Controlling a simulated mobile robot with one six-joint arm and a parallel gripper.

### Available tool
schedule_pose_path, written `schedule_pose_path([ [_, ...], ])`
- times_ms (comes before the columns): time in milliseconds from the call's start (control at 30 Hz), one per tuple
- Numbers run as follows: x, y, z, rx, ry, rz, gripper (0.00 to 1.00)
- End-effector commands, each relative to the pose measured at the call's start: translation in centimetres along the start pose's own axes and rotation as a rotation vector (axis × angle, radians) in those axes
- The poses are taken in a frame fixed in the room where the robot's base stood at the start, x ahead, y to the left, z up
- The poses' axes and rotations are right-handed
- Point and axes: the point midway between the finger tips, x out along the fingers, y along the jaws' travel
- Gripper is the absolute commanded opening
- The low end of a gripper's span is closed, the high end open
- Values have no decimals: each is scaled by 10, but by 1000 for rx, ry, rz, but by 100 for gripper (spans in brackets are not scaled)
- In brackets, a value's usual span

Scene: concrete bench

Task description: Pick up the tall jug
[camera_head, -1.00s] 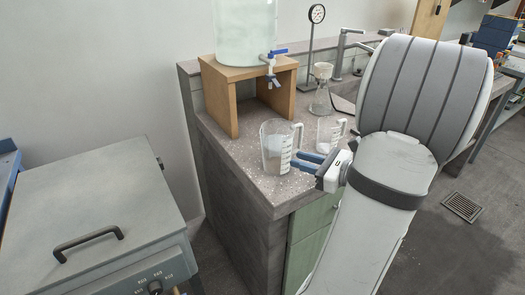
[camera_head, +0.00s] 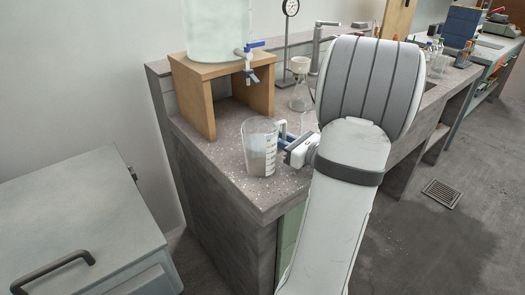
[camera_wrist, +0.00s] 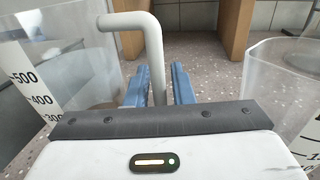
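The tall jug (camera_head: 259,150), clear with white graduation marks and a pale handle, stands upright near the bench's front corner. In the wrist view the tall jug (camera_wrist: 70,60) fills the left side, with marks up to 500. Its handle (camera_wrist: 155,65) comes down between the two blue fingers of my gripper (camera_wrist: 158,88). The fingers are apart, with a gap visible beside the handle. In the head view my gripper (camera_head: 287,141) is at the jug's handle side. A second clear jug (camera_wrist: 285,90) stands on the right in the wrist view; my arm mostly hides it in the head view.
A wooden stand (camera_head: 200,100) with a large clear tank (camera_head: 215,30) and blue-handled tap (camera_head: 248,60) is behind the jug. A glass flask (camera_head: 301,97) and a dial gauge on a stand (camera_head: 290,8) are farther back. A grey lidded box (camera_head: 80,215) stands left of the bench (camera_head: 225,190).

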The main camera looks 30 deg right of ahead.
Motion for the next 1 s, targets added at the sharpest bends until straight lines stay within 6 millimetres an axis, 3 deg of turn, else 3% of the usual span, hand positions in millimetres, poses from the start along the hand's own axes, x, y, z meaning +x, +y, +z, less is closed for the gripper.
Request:
schedule_pose_path([
  [267,4,0,0,0,1,0,21],
  [533,4,1,0,0,1,1,0],
  [1000,4,1,1,0,-1,3,0],
])
